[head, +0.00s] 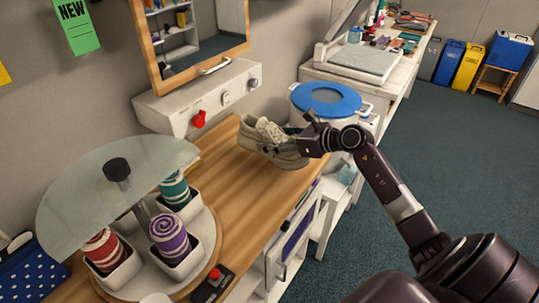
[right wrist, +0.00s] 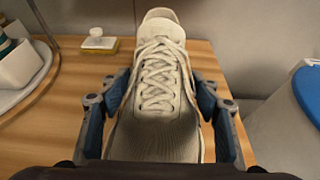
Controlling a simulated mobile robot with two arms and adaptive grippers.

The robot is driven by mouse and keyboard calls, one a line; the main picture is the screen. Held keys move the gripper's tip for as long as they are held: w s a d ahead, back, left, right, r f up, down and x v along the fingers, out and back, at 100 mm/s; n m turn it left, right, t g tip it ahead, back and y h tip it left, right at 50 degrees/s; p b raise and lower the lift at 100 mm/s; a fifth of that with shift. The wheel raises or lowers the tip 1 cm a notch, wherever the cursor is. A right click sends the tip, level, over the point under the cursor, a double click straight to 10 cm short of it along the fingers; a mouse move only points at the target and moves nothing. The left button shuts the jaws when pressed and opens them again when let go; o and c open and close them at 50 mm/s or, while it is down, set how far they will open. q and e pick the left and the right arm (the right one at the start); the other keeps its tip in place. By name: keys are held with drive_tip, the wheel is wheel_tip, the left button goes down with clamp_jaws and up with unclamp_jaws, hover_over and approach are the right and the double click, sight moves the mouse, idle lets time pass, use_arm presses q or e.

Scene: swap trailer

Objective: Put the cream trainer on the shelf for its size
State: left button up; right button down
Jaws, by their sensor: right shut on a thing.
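The cream trainer (head: 267,143) is at the far end of the wooden counter (head: 233,172) in the head view. My right gripper (head: 306,142) comes in from the right and is shut on the trainer. I cannot tell whether the trainer touches the counter or is just above it. No size shows on it. My left gripper is not in view. I do not see a shelf marked with sizes.
A round carousel (head: 208,240) with a glass top (head: 110,190) and several rolled items in cups stands at the front left. A white control panel (head: 213,96) is on the wall. A blue-lidded white bin (head: 326,99) stands just beyond the counter.

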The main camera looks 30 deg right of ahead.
drive_tip(key=shift+w+f, duration=0.1)
drive_tip(key=shift+f, duration=2.45)
drive_tip(key=shift+f, duration=0.1)
drive_tip(key=c, duration=0.7)
unclamp_jaws()
